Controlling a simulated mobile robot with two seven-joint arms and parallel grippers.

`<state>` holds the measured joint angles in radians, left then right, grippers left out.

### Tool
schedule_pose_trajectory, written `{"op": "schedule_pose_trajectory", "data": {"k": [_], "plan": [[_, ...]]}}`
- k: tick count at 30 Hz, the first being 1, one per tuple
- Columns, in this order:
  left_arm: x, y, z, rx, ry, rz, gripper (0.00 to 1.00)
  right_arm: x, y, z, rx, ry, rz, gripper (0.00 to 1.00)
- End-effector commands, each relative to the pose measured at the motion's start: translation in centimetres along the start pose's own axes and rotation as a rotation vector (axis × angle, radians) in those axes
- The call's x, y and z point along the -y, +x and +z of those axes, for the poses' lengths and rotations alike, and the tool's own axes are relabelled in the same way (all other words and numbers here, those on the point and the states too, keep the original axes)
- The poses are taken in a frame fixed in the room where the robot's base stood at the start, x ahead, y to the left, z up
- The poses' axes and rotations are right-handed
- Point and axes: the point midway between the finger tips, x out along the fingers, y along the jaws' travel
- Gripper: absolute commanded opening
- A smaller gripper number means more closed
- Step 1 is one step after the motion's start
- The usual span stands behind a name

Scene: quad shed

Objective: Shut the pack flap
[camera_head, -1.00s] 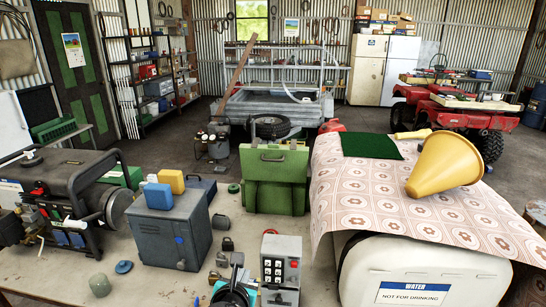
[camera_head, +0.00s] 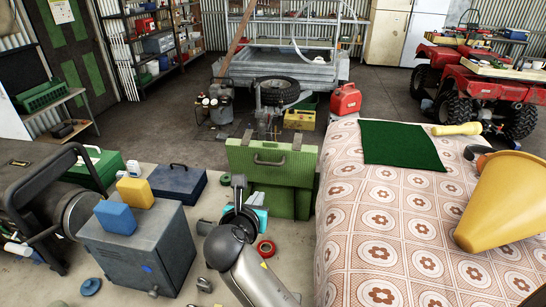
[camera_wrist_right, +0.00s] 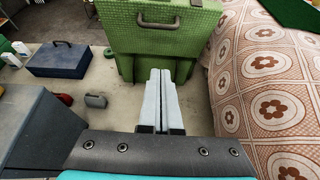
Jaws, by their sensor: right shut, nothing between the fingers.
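The green pack (camera_head: 286,203) stands on the bench, its lower front showing straps or pockets. Its flap (camera_head: 285,165) is a wide green panel with a dark handle, at the top of the pack; I cannot tell its exact angle. In the right wrist view the flap (camera_wrist_right: 185,38) fills the top middle, with the pack body (camera_wrist_right: 180,70) below. My right gripper (camera_head: 239,182) is in front of the pack, towards its left side. Its fingers (camera_wrist_right: 160,73) are together and empty, tips in front of the pack body; contact is unclear. My left gripper is not in view.
A grey metal box (camera_head: 145,250) with blue and yellow blocks on top stands left, near a blue case (camera_head: 178,181). A red tape roll (camera_head: 266,249) lies right of my arm. A patterned cloth (camera_head: 375,215) with a yellow funnel (camera_head: 505,200) covers the right side.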

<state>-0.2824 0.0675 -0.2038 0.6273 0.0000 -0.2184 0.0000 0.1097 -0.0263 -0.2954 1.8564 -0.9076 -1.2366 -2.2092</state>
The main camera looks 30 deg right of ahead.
Motion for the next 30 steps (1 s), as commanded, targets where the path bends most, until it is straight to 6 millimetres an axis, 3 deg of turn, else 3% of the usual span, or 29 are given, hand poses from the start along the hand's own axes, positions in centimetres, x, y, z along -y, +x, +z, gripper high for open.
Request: {"op": "schedule_pose_trajectory", "data": {"k": [5,11,22,30], "plan": [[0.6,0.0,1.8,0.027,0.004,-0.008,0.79,0.0,1.0,0.1,0.002,-0.002,-0.002,0.0],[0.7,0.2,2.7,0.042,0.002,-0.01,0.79,0.0,4.3,0.1,0.002,-0.002,-0.003,0.0],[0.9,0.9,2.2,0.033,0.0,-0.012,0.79,0.0,10.2,0.1,0.001,0.0,-0.002,0.0],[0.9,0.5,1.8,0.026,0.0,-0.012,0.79,0.0,12.5,2.7,0.002,0.001,0.0,0.0]]}}
